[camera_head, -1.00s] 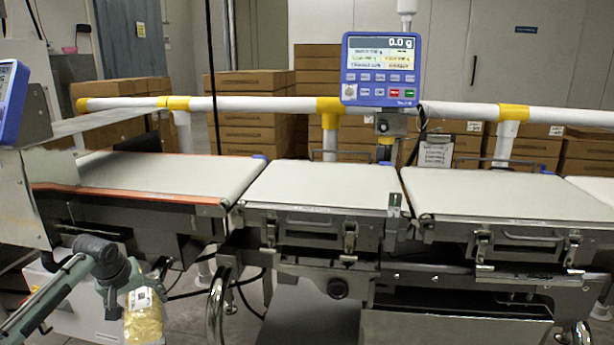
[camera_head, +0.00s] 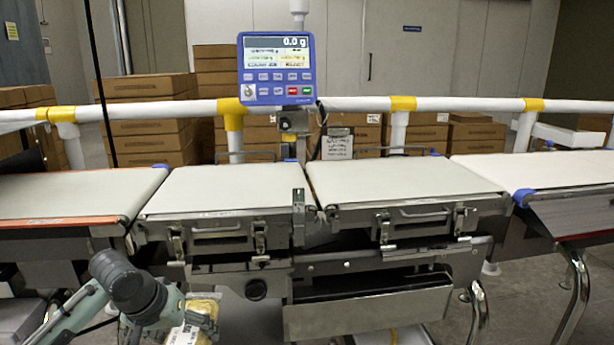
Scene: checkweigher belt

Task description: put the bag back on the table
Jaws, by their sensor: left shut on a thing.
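A bag (camera_head: 204,314) with yellow contents and a white label hangs low at the lower left, in front of the belt frame and below belt height. My left gripper (camera_head: 182,318) is shut on the bag; its fingertips are mostly hidden behind my wrist and the bag. My right gripper is out of view. No table is clearly recognisable in view.
Belt sections stand ahead: a left belt (camera_head: 70,195), a middle weighing belt (camera_head: 230,188) and a right belt (camera_head: 400,180), all bare. A display (camera_head: 277,68) reads 0.0 g. A white and yellow rail (camera_head: 350,104) runs behind, with cardboard boxes (camera_head: 150,120) beyond.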

